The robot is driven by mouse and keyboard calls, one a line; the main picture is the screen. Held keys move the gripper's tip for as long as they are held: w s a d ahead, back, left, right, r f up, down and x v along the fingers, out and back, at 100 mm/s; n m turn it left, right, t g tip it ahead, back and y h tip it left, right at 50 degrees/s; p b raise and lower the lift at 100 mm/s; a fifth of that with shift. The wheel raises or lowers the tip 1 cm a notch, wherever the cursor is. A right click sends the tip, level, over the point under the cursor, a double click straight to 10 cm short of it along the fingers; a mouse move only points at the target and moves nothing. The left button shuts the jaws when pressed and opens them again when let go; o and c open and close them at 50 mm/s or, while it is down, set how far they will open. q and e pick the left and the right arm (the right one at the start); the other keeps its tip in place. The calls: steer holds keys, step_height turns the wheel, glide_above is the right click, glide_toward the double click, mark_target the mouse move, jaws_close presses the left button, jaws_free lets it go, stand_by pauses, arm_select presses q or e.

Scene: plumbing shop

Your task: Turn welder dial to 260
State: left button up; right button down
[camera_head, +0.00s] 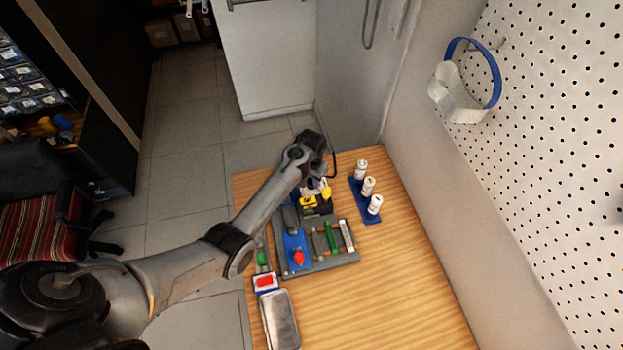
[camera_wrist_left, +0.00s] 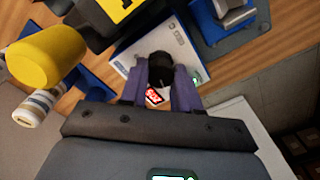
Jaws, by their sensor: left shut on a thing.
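In the left wrist view, the welder shows as a pale box with a white front panel (camera_wrist_left: 133,57), blue printing and a small green-lit spot. Its black round dial (camera_wrist_left: 161,66) sits between the two fingers of my left gripper (camera_wrist_left: 161,88), which is shut on it. A red and white patch shows just below the dial. The dial's numbers and pointer cannot be read. In the head view, my left gripper (camera_head: 317,182) is at the back of the wooden table, and my wrist hides most of the welder. My right gripper is not in view.
A yellow cylinder (camera_wrist_left: 47,56) stands close beside my left gripper. A yellow and black item (camera_head: 308,203) is next to a grey tray (camera_head: 335,262) of tools. A blue rack (camera_head: 357,196) holds white canisters to the right. The table's front right (camera_head: 400,300) is clear.

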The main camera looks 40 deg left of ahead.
arm_select(q)
steer(key=m+p, duration=0.2)
steer(key=m, duration=0.1)
steer(key=shift+r+p, duration=0.15)
steer(key=shift+p, duration=0.25)
steer(key=m+p, duration=0.1)
steer(key=m, duration=0.3)
steer(key=shift+p, duration=0.3)
steer(key=m, duration=0.3)
steer(key=shift+m+p, duration=0.3)
steer(key=shift+p, duration=0.1)
steer(key=m, duration=0.5)
steer(key=shift+f, duration=0.2)
steer(key=o, duration=1)
